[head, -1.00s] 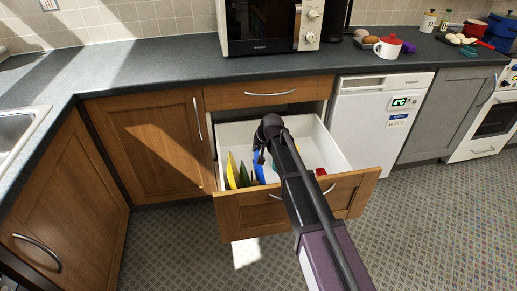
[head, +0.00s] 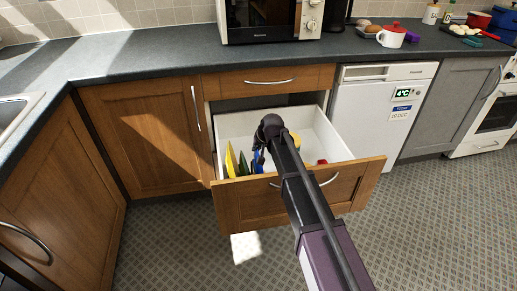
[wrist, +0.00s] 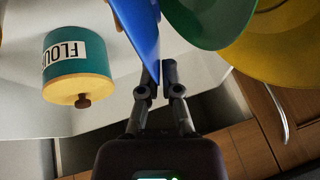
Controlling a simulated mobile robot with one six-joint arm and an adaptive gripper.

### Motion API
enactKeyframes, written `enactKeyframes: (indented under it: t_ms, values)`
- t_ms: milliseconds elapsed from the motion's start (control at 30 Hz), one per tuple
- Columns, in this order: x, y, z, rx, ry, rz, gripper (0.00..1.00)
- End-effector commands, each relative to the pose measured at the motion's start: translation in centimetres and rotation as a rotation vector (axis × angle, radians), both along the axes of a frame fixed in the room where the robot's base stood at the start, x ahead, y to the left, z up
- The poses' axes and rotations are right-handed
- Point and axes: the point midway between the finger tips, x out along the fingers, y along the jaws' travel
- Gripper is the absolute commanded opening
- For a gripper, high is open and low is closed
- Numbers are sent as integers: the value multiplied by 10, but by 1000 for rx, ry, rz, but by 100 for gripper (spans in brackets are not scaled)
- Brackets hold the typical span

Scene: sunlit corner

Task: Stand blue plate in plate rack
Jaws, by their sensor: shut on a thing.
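The blue plate (wrist: 139,32) is on edge in the wrist view, its rim between the fingertips of my gripper (wrist: 159,76), which is shut on it. In the head view the blue plate (head: 257,162) shows as a sliver inside the open drawer, mostly hidden by my arm. A green plate (wrist: 208,18) and a yellow plate (wrist: 272,45) stand on edge beside it. They also show in the head view, the green plate (head: 243,164) between the blue and the yellow plate (head: 231,161). I cannot make out the plate rack itself; whether the blue plate touches it is hidden.
The open drawer (head: 335,143) has white walls and a wooden front (head: 232,208). A teal flour tin (wrist: 68,55) is in it, on the blue plate's other side. A red item (head: 322,162) lies near the drawer front. The dark worktop (head: 150,62) overhangs behind.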

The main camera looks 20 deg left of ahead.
Motion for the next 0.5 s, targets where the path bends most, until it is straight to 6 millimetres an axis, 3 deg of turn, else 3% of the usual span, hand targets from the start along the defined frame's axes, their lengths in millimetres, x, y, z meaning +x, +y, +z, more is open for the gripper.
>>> enactKeyframes:
  t_ms: [367,500]
  values:
    - [0,0,-1,0,0,0,0]
    - [0,0,-1,0,0,-1,38]
